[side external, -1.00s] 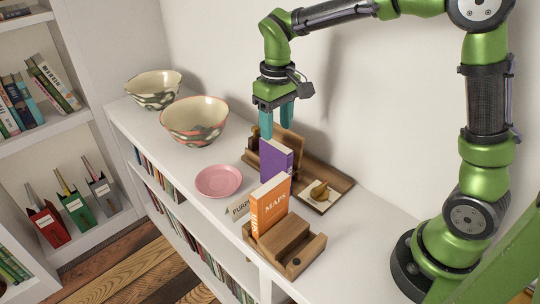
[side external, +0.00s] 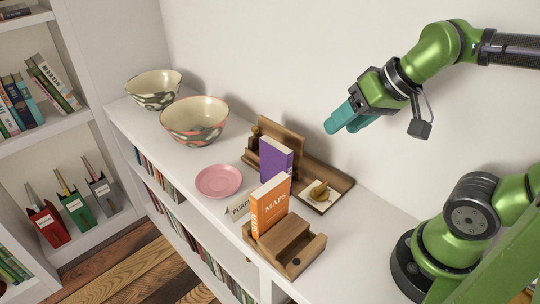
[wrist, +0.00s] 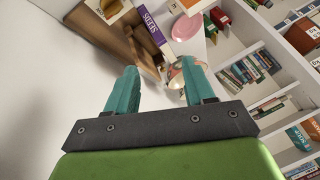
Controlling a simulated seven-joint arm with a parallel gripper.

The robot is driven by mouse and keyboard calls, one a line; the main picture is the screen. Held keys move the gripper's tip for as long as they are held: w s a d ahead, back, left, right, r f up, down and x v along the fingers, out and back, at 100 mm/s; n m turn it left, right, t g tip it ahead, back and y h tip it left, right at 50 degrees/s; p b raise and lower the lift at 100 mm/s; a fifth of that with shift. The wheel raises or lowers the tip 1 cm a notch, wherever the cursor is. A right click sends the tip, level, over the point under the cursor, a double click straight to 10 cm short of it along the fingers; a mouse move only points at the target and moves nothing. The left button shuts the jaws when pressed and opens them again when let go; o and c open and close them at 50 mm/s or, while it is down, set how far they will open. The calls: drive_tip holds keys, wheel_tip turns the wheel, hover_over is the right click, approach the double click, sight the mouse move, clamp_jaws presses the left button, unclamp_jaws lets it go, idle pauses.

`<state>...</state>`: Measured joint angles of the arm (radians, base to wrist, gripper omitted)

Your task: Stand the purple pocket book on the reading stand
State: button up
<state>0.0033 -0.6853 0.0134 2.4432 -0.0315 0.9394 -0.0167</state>
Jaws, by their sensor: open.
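The purple pocket book (side external: 276,161) stands upright at the wooden reading stand (side external: 282,132), in front of its back board. Its lower part is hidden behind the orange book in the side view. The purple book (wrist: 152,29) also shows in the wrist view, with "SEEDS" on its spine, next to the stand's wood (wrist: 143,55). My gripper (side external: 342,125) is open and empty, up and to the right of the book, clear of it. Its two teal fingers are apart in the wrist view (wrist: 160,70).
An orange "MAPS" book (side external: 271,207) stands in a wooden holder (side external: 303,245) at the front. A label card (side external: 238,209), pink plate (side external: 219,181) and two bowls (side external: 194,121) lie left.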

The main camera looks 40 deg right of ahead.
drive_tip(key=shift+s+f, duration=0.25)
drive_tip(key=shift+s, duration=0.25)
drive_tip(key=n+g+h, duration=0.2)
drive_tip(key=n+g, duration=0.2)
drive_tip(key=g, duration=0.3)
hover_over(276, 156)
drive_tip(key=w, duration=0.1)
drive_tip(key=f, duration=1)
drive_tip(key=shift+w+d+f, duration=0.15)
drive_tip(key=shift+d+f, duration=0.15)
drive_tip(key=shift+f, duration=0.1)
drive_tip(key=shift+d+f, duration=0.15)
drive_tip(key=shift+f, duration=1.2)
drive_tip(key=shift+d+f, duration=0.1)
drive_tip(key=shift+f, duration=1.2)
clamp_jaws()
